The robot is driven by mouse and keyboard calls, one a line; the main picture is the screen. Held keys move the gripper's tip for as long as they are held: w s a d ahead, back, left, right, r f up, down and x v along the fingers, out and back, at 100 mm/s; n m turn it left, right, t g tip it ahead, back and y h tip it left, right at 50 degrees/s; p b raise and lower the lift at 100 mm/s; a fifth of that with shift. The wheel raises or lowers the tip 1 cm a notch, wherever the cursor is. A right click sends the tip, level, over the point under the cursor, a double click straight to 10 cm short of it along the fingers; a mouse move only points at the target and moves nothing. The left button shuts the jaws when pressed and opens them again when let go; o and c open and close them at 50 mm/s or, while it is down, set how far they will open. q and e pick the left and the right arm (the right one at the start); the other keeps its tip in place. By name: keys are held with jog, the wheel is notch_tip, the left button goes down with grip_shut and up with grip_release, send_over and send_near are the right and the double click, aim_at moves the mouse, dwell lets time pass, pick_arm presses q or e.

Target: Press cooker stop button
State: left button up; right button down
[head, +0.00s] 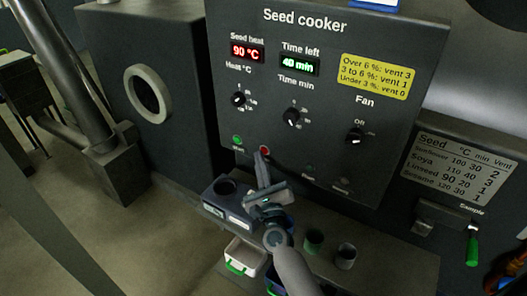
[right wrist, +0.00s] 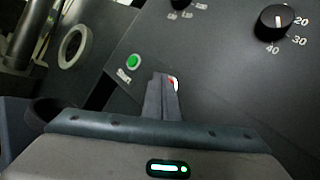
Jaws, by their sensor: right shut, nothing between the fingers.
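The dark seed cooker panel (head: 320,110) fills the middle of the head view, with displays reading 90 °C and 40 min. The red stop button (head: 265,150) sits low on the panel, right of the green start button (head: 237,140). My right gripper (head: 262,155) is shut and empty, its fingertips at or just in front of the red button. In the right wrist view the fingertips (right wrist: 163,78) partly cover the red button (right wrist: 174,83); whether they touch it I cannot tell. The green button also shows there (right wrist: 133,62). My left gripper is not in view.
A shelf below the panel holds a dark box (head: 228,203) and small cups (head: 345,256). A white bin (head: 242,257) stands lower down. Heat, time and fan (head: 355,136) knobs sit above. A green-handled sampler (head: 472,248) is at the right.

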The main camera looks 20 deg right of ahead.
jog(key=shift+s+a, duration=0.25)
jog(key=shift+a, duration=0.05)
jog(key=shift+s+a, duration=0.8)
jog(key=shift+a, duration=0.2)
jog(key=shift+s+a, duration=0.75)
jog(key=shift+a, duration=0.25)
